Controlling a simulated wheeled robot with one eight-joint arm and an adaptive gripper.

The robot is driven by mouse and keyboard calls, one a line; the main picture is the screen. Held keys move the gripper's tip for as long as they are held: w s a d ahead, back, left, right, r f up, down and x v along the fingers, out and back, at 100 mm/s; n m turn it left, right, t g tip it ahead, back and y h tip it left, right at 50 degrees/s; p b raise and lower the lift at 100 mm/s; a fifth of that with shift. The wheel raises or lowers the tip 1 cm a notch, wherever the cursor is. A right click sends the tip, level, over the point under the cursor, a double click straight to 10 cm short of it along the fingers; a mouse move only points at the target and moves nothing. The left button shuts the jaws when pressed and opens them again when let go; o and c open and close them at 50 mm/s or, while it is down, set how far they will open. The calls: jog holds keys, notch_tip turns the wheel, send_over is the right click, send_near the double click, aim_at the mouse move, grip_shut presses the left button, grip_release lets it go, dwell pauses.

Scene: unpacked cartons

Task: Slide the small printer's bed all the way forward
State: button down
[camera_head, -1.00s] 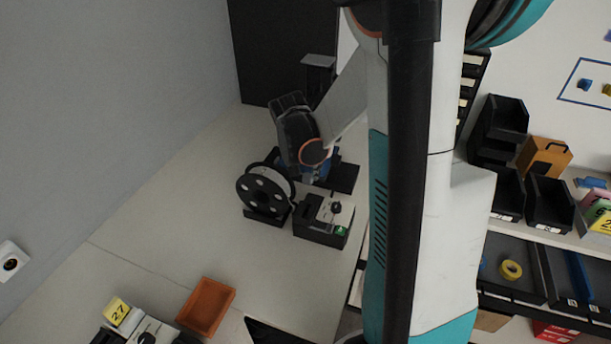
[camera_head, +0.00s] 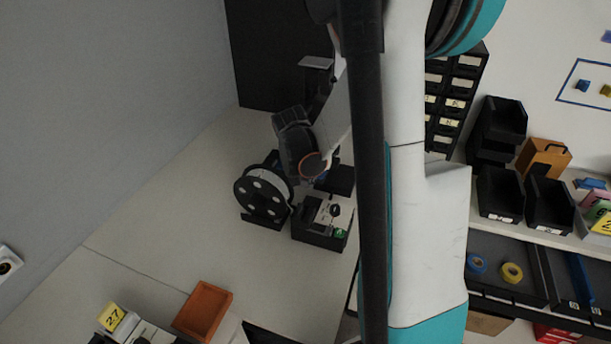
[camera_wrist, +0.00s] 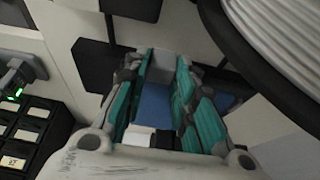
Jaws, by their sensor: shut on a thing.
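The small printer (camera_head: 341,181) stands on the light worktop. In the head view my wrist covers most of it, and only dark parts and a bit of blue show. In the wrist view a blue plate (camera_wrist: 154,106), which looks like the printer's bed, lies below and between my fingers. My gripper (camera_wrist: 166,66) has teal-lined fingers, shut on a small grey block (camera_wrist: 181,71) that seems to belong to the bed. Their exact contact is partly hidden. In the head view the fingers are hidden behind my wrist.
A filament spool (camera_head: 262,191) on a stand and a control box (camera_head: 322,222) with a black knob and green light sit close in front. An orange tray (camera_head: 202,310) lies nearer. Black bins (camera_head: 500,193) are at the right. Worktop left of the spool is clear.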

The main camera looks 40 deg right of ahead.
jog(key=s+d, duration=0.4)
jog(key=s, duration=0.3)
jog(key=c, duration=1.3)
grip_release()
jog(key=shift+s+d, duration=0.1)
jog(key=shift+v, duration=3.75)
jog(key=shift+w, duration=0.2)
